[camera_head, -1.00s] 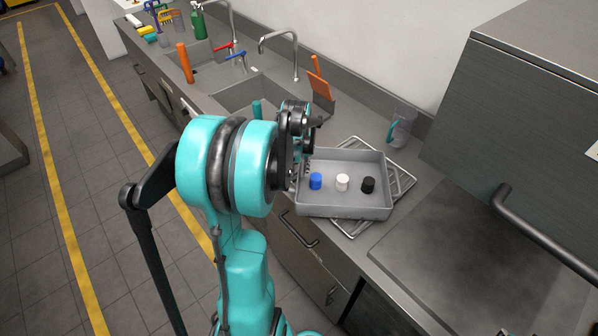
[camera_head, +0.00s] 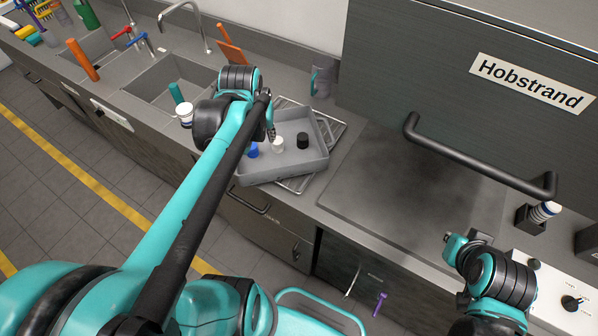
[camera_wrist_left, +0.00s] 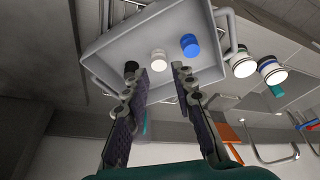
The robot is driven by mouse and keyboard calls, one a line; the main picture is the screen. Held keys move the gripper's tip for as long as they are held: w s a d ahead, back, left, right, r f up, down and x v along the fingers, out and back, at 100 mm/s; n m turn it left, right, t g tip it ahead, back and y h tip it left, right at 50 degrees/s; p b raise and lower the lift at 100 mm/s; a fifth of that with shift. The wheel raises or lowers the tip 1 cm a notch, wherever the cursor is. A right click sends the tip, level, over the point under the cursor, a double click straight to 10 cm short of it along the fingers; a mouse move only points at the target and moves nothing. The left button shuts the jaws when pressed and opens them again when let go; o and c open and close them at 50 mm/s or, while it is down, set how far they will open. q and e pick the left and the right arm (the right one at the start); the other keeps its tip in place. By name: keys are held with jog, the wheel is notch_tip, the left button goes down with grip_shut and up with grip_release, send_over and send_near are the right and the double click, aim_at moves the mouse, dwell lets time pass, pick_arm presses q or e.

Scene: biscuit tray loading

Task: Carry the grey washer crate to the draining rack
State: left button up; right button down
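The grey crate (camera_head: 308,163) sits on the wire draining rack (camera_head: 335,127), slightly turned against it. It holds a blue piece (camera_head: 251,150), a white piece (camera_head: 278,144) and a black piece (camera_head: 302,140). The crate also shows in the left wrist view (camera_wrist_left: 205,20). My left gripper (camera_head: 270,128) is at the back left of the crate. In the left wrist view its fingers (camera_wrist_left: 160,82) are apart, overlapping the near wall with nothing gripped; contact is unclear. My right gripper (camera_head: 456,245) is at lower right, its fingers not clearly shown.
Sinks (camera_head: 165,85) with taps lie left of the rack. A clear jug (camera_head: 322,78) is behind the rack. The flat dark worktop (camera_head: 400,190) at right is clear, below a hood with a bar handle (camera_head: 470,165).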

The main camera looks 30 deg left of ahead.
pick_arm(q)
jog(key=s+d+m+t, duration=0.1)
jog(key=s+d+m, duration=0.1)
jog(key=d, duration=0.5)
jog(key=s+d+f+m+t+h, duration=0.1)
jog(key=s+d+m+t, duration=0.1)
jog(key=s+d, duration=0.2)
jog(key=d, duration=0.3)
jog(key=shift+s+d+m+t, duration=0.3)
jog(key=shift+d+m, duration=0.1)
jog(key=shift+f, duration=0.2)
notch_tip(320, 180, down, 8)
jog(key=b, duration=0.8)
jog(key=shift+d, duration=0.1)
